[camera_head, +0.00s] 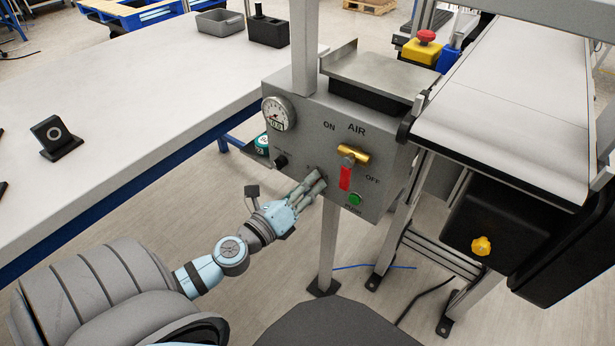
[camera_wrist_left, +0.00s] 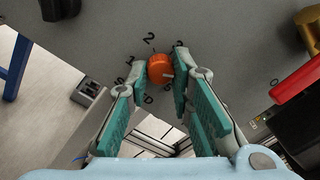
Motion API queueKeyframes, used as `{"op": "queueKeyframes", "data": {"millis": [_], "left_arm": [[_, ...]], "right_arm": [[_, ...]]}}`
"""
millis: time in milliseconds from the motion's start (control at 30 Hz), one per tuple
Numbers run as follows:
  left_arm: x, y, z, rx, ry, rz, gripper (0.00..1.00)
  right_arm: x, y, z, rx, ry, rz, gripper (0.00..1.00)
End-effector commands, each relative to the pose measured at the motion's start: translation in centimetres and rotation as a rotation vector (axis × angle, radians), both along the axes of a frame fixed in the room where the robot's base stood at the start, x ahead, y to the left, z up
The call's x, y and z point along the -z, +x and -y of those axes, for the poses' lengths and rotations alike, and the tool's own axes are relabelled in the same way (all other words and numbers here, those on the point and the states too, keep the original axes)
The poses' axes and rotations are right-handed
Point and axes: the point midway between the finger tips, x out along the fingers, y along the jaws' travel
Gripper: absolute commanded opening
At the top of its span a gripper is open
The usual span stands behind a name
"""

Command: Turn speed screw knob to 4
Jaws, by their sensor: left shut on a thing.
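The speed screw knob (camera_wrist_left: 159,69) is a small orange knob on the grey control panel (camera_wrist_left: 110,35) in the left wrist view. Numbers are printed around it: a 2 above and a 1 to its upper left, with others partly hidden by the fingers. A pale mark shows on the knob's right side. My left gripper (camera_wrist_left: 160,75) is shut on the knob, one teal-padded finger on each side. In the head view my left gripper (camera_head: 318,180) reaches the panel's lower middle and hides the knob. My right gripper is not in view.
The control panel (camera_head: 305,150) also bears a pressure gauge (camera_head: 278,114), a black knob (camera_head: 281,161), a yellow valve (camera_head: 350,154) with a red handle (camera_head: 345,179), and a green button (camera_head: 355,199). A white table (camera_head: 130,100) stands left and a conveyor (camera_head: 510,110) right.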

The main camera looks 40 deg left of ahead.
Motion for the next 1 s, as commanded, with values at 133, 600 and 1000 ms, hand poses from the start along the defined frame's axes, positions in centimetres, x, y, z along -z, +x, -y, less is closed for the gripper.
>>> {"op": "queueKeyframes", "data": {"millis": [133,600,1000], "left_arm": [[0.1,0.0,0.0,0.000,-0.001,-0.001,0.35],[0.2,-1.6,-0.1,-0.001,0.002,-0.007,0.41],[0.4,-11.2,-0.2,0.000,0.000,-0.004,0.41]], "right_arm": [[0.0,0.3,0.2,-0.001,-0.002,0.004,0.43],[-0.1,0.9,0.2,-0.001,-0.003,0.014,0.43],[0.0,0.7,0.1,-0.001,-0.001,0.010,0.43]]}}
